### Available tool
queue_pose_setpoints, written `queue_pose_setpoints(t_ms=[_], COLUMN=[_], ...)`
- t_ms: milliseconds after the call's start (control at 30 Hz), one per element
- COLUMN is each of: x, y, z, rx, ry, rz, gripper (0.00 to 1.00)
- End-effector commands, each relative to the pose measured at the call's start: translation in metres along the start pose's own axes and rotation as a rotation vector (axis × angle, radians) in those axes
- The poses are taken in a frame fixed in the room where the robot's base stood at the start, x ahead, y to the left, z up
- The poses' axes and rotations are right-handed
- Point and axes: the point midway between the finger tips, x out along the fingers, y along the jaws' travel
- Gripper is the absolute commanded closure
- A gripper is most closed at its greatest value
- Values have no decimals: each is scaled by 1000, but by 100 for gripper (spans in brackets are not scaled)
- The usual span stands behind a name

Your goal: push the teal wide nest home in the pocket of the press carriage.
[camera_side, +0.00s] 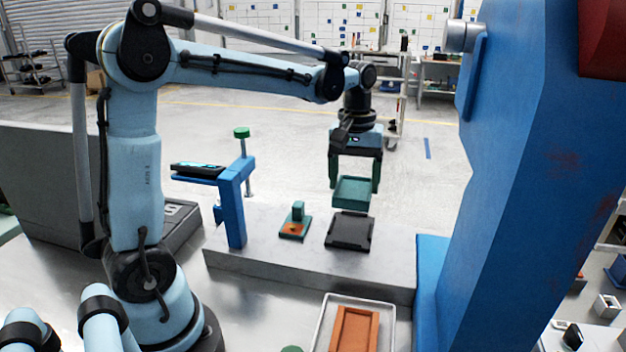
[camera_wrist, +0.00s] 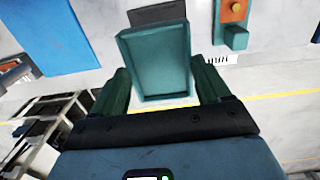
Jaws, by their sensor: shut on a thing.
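The teal wide nest (camera_side: 352,192) is a shallow open tray. My gripper (camera_side: 355,183) is shut on it, with a green finger at each side. The nest hangs above a dark flat plate (camera_side: 349,232) on the grey bench, with a gap between them; this plate looks like the press carriage, though its pocket is hard to make out. In the wrist view the nest (camera_wrist: 155,62) sits between the green fingers, and its open inside faces the camera. A dark block (camera_wrist: 157,13) shows just beyond it and is partly hidden by the nest.
A green fixture with an orange pad (camera_side: 295,228) stands left of the plate. A blue stand (camera_side: 234,205) holds a dark device farther left. The large blue press frame (camera_side: 515,190) rises at the right. A metal tray with an orange frame (camera_side: 355,328) lies in front.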

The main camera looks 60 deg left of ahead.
Motion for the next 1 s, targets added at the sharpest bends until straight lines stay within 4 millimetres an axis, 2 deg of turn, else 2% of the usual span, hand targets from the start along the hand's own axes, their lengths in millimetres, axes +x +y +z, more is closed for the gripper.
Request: queue_pose_setpoints(t_ms=[267,700,1000], x=[6,43,57], y=[0,-1,-1], z=[0,-1,0], rx=[0,0,0], ry=[0,0,0], rz=[0,0,0], gripper=[66,66,66])
